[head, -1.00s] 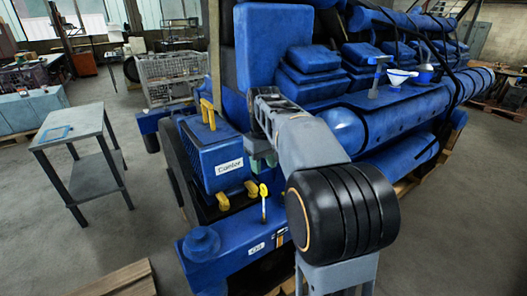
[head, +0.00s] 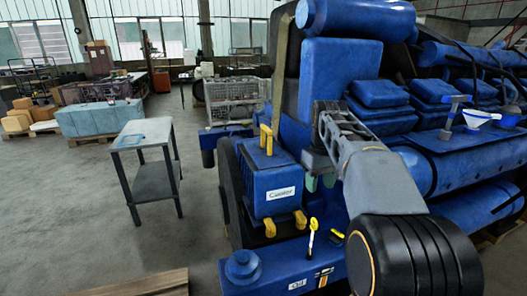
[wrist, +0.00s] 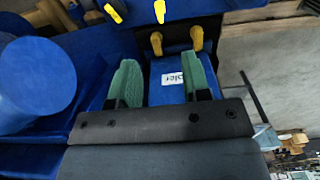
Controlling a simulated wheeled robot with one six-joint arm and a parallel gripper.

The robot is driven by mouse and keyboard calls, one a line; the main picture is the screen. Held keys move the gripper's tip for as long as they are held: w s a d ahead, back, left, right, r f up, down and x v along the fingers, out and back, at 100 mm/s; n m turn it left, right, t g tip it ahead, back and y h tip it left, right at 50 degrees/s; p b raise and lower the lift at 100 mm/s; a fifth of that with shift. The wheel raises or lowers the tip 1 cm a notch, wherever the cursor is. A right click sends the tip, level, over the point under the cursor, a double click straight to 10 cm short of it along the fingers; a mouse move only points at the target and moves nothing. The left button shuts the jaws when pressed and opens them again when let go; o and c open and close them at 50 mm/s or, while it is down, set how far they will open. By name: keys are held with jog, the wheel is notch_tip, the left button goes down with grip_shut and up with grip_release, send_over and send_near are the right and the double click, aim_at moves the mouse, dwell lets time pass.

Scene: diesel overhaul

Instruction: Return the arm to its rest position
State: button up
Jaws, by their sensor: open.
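My arm reaches from the lower right of the head view up toward the blue engine (head: 350,75). My gripper (head: 320,182) shows only partly there, beside the blue cooler box (head: 272,185) with its white label and yellow handles. In the wrist view my gripper (wrist: 160,85) is open, with two green pads apart and nothing held between them. The cooler box (wrist: 168,90) shows beyond and between the pads. I cannot tell the exact gap from the pads to the box.
A grey side table (head: 148,140) with a blue tray stands at the left on open floor. A yellow-topped dipstick (head: 311,232) stands up from the engine near my arm. A funnel (head: 480,116) rests on the engine's right side. A wooden pallet (head: 140,285) lies at the lower left.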

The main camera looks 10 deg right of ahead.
jog(key=m+t, duration=0.1)
jog(key=m, duration=0.1)
send_over(313, 220)
notch_tip(313, 220, down, 6)
jog(key=shift+r, duration=0.15)
jog(key=s+a+f+t, duration=0.1)
jog(key=s+a+f, duration=0.2)
jog(key=s, duration=0.4)
jog(key=s+a+f+t, duration=0.2)
jog(key=s+a+f, duration=0.2)
jog(key=s, duration=0.4)
jog(key=shift+s+a+n+t, duration=0.3)
jog(key=shift+a+n, duration=0.1)
jog(key=shift+a, duration=0.45)
